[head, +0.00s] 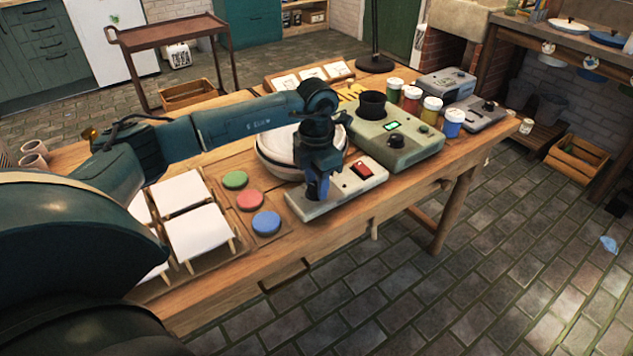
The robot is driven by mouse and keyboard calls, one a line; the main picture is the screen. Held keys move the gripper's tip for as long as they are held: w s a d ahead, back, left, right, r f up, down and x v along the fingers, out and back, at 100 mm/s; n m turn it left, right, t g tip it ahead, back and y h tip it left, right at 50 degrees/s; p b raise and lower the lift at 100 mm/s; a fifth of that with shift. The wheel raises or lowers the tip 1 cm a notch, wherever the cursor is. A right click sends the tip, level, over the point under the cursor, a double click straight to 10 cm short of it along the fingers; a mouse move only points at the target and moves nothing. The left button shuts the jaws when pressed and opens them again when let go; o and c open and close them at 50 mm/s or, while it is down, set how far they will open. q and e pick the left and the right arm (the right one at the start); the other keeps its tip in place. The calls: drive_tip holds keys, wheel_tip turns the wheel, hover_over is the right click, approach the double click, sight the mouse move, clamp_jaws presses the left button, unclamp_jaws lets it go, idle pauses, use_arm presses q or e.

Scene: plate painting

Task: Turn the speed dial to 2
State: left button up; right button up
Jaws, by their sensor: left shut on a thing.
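A pale grey control box (336,197) with a red rocker switch (361,170) sits at the table's front edge. My left gripper (318,192) points straight down onto the left half of this box, left of the switch. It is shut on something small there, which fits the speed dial. The gripper hides the dial and any numbers around it, so I cannot read its setting. A round white bowl-like wheel (272,152) stands behind the box, partly covered by my arm. My right gripper is out of view.
A green device (410,148) with a lit screen and black knob stands right of the box. Paint jars (431,110) stand behind it. Green, red and blue discs (265,223) and white sheets on stands (198,233) lie to the left.

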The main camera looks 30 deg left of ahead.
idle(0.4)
use_arm(q)
drive_tip(key=o, duration=1)
wheel_tip(320, 180, up, 13)
drive_tip(key=shift+r, duration=0.15)
idle(0.5)
